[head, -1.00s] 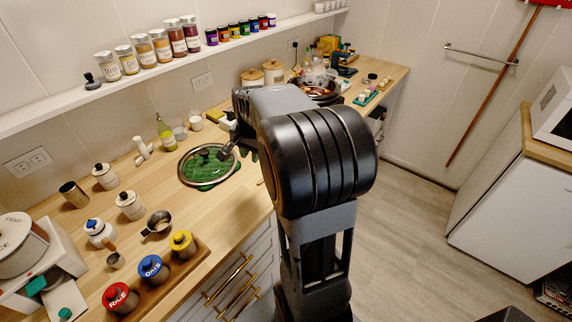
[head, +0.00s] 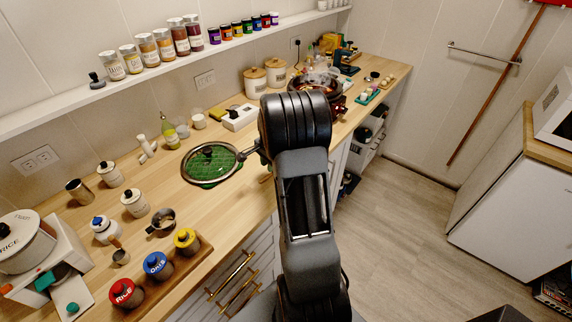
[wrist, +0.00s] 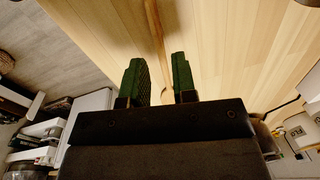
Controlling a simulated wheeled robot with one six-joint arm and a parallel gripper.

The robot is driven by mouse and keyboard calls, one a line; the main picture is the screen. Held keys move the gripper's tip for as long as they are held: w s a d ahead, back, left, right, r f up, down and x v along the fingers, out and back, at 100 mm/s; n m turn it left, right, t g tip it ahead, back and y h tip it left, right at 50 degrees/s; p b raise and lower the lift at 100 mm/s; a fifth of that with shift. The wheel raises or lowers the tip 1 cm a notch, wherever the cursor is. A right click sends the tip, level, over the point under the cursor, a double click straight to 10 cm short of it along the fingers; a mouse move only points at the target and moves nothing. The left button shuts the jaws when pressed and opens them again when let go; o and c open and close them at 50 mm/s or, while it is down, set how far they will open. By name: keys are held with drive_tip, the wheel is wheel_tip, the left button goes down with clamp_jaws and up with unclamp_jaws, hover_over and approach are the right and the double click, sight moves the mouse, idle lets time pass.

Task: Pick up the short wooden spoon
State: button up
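In the wrist view my gripper (wrist: 159,78) is open, its two green fingers apart and pointing at the wooden counter. A thin wooden handle (wrist: 157,32), likely of a wooden spoon, lies on the counter in line with the gap between the fingers, with clear space on both sides. Its lower end is partly hidden by my gripper. In the head view my arm hides the gripper. A small wooden tip (head: 265,178) shows beside the arm.
A white box (head: 240,117), two lidded canisters (head: 255,82) and a dark pot (head: 315,90) stand behind. Jars with red, blue and yellow lids (head: 156,266) stand on a board at front left.

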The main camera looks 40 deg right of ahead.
drive_tip(key=shift+w+f+p, duration=0.15)
drive_tip(key=shift+f+p, duration=0.6)
drive_tip(key=shift+f, duration=1.8)
drive_tip(key=shift+c, duration=0.2)
clamp_jaws()
